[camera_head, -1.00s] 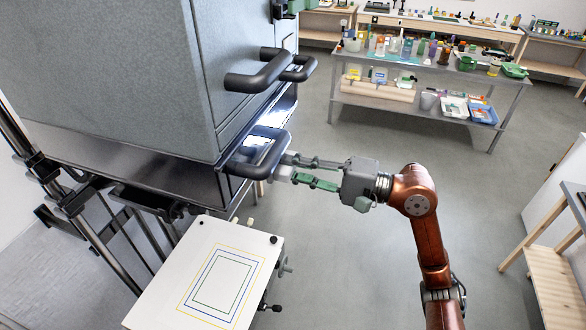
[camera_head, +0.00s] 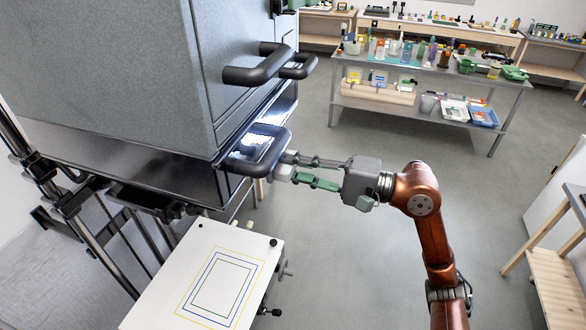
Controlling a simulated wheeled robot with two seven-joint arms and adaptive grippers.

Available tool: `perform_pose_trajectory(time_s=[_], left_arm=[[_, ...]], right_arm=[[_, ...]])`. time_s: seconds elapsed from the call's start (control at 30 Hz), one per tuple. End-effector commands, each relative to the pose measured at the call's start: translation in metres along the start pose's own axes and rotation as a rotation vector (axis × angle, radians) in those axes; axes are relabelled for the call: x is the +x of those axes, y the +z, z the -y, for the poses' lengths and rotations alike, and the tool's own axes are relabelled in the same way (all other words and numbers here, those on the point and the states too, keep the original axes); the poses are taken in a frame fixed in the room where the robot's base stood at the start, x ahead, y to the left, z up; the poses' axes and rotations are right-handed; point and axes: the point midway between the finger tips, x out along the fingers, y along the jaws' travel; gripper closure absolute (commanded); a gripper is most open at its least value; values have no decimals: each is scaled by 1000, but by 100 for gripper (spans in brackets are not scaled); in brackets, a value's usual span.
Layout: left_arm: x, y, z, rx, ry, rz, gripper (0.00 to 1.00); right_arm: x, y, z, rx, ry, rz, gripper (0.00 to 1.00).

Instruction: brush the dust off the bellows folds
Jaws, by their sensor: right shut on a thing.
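My right gripper (camera_head: 288,167) reaches in from the right, with its fingers at the lower black loop handle (camera_head: 270,155) on the front of the big grey housing (camera_head: 110,70). It is shut on this handle; the exact contact at the fingertips is small and hard to see. The bellows and its folds do not show, nor can I make out any dust or brush. My left gripper is not in view.
Two more black handles (camera_head: 255,72) stick out above. A white board (camera_head: 262,262) with coloured nested frames lies below the housing. A workbench with bottles (camera_head: 345,95) stands at the back, a wooden stand (camera_head: 560,285) at right. Open floor lies between.

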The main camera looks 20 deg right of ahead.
Motion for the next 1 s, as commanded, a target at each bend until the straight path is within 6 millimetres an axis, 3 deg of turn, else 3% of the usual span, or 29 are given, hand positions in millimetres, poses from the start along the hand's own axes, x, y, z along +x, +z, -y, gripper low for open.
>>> perform_pose_trajectory(time_s=[0.17, 0.8, 1.0], left_arm=[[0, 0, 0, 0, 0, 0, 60], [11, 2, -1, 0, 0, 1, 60], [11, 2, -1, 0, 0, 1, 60]], right_arm=[[0, 2, 1, -2, -1, 0, 98], [0, 60, -2, -3, -1, 0, 98], [0, 66, -2, -1, -1, 0, 98]])
